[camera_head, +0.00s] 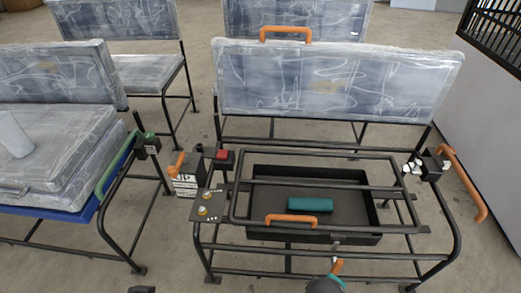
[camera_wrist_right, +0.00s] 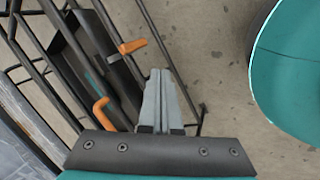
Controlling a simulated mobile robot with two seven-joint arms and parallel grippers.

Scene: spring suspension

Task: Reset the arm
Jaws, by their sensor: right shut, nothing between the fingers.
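My right gripper (camera_wrist_right: 160,78) shows in the right wrist view with its two grey fingers together and nothing between them. It is above the floor beside the black seat frame (camera_head: 405,255). An orange handle (camera_wrist_right: 132,46) is just left of the fingertips in that view, and another orange handle (camera_wrist_right: 102,113) is farther left. I cannot tell whether the fingers touch either. In the head view, a teal and dark part at the bottom centre appears to be mine. My left gripper is not in view.
The frame holds a black tray (camera_head: 350,213) with a teal block (camera_head: 310,204) in it. A wrapped backrest (camera_head: 335,85) stands behind. Orange handles (camera_head: 465,185) jut out at the right. A wrapped seat (camera_head: 60,140) is at left. Bare floor shows between frames.

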